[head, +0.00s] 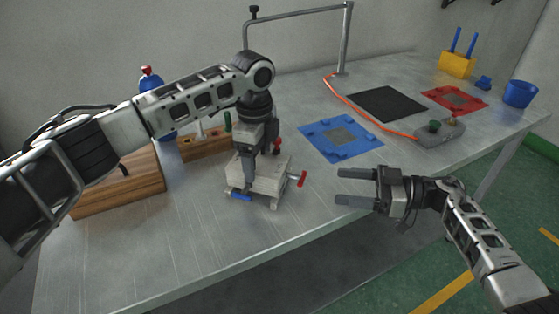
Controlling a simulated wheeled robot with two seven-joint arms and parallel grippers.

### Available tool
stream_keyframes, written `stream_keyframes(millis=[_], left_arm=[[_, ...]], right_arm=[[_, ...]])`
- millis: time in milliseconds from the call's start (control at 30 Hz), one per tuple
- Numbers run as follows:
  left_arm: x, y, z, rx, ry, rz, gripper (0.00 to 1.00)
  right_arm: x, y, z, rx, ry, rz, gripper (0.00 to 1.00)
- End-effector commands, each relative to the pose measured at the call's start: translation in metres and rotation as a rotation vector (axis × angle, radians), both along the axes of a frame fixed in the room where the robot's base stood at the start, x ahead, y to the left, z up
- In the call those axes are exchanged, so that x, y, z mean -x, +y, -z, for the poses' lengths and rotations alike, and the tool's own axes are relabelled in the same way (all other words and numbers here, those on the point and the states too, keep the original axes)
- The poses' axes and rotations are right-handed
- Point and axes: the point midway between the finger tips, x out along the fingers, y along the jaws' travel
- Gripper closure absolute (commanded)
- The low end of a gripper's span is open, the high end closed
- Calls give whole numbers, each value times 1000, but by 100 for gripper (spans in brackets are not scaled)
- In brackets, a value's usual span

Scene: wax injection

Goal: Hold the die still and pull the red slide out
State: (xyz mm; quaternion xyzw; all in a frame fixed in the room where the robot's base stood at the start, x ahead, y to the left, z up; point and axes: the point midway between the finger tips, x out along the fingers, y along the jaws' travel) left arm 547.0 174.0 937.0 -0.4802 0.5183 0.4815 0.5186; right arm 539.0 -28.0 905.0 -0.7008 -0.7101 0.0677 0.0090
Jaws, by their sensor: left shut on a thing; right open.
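The die (266,187) is a pale grey block standing near the front edge of the table. The red slide (300,179) sticks out of its right side as a red T-shaped handle. A blue handle (240,197) shows at its front left, and another red part (277,145) shows behind it. My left gripper (250,186) comes down from above and is shut on the die; its fingers hide part of the block. My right gripper (340,187) is open and empty, to the right of the red slide and apart from it, with its fingers pointing left.
A blue mat (318,131), black mat (390,101) and red mat (470,101) lie to the right. A grey control box (440,133) has an orange cable. A wooden box (147,184) and tool rack (190,149) stand left. Blue cup (520,94) is far right.

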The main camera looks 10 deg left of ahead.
Motion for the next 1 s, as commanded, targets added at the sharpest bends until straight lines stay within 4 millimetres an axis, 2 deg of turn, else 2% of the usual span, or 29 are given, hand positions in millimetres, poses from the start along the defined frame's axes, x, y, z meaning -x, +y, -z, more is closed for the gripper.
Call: stream_keyframes(millis=[33, 200, 400, 533, 633, 733, 1000], left_arm=[[0, -1, -1, 1, -1, 1, 74], [0, -1, -1, 1, -1, 1, 74], [0, -1, 0, 1, -1, 1, 74], [0, 0, 0, 1, -1, 1, 74], [0, 0, 0, 1, -1, 1, 74], [0, 0, -1, 1, -1, 1, 74], [0, -1, -1, 2, -1, 1, 74]], right_arm=[[1, 14, -18, 63, -14, -65, 29], [8, 46, -61, 462, -15, -220, 29], [0, 50, -102, 914, -43, -123, 29], [-6, 48, -119, 1058, -60, -22, 29], [-8, 48, -120, 1096, -63, 13, 29], [-9, 52, -109, 1102, -59, 18, 29], [-10, 73, -59, 1098, -56, 15, 29]])
